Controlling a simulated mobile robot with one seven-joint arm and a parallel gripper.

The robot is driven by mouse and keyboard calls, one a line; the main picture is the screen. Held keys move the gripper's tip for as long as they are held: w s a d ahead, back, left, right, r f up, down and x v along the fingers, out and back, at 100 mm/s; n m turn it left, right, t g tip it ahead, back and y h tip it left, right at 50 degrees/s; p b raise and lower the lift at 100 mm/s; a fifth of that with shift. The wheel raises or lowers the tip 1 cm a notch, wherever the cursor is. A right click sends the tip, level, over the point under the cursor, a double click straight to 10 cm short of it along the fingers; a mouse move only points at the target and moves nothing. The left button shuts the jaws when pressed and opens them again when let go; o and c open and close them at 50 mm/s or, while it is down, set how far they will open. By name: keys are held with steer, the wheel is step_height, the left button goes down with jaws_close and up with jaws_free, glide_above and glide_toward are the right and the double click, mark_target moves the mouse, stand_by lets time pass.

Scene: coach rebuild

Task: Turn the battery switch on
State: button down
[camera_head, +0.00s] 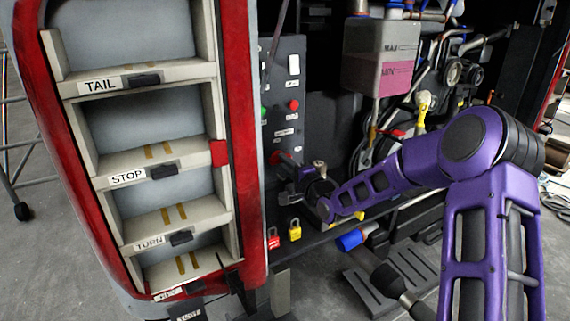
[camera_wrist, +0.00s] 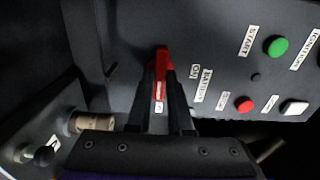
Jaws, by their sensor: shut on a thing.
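The battery switch has a red handle (camera_wrist: 161,62) on the dark control panel (camera_wrist: 215,55). My gripper (camera_wrist: 161,88) is shut on this handle, one finger on each side, with the red part showing between and beyond the fingertips. Labels reading BATTERY and ON stand to the right of the handle in the wrist view. In the head view my gripper (camera_head: 285,168) reaches the low part of the panel (camera_head: 287,75) from the right. A bit of the red switch (camera_head: 274,158) shows there, mostly hidden by my gripper.
A green START button (camera_wrist: 277,46) and a red button (camera_wrist: 244,104) are on the same panel. Red and yellow padlocks (camera_head: 295,231) hang below my gripper. A red-framed lamp rack (camera_head: 243,120) stands close at left; a pink-fluid tank (camera_head: 380,60) and hoses fill the right.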

steer(key=shift+n+b, duration=0.3)
steer(key=n+b, duration=0.4)
steer(key=n, duration=1.3)
steer(key=shift+b, duration=0.3)
steer(key=shift+n, duration=0.3)
steer(key=c, duration=0.8)
jaws_free()
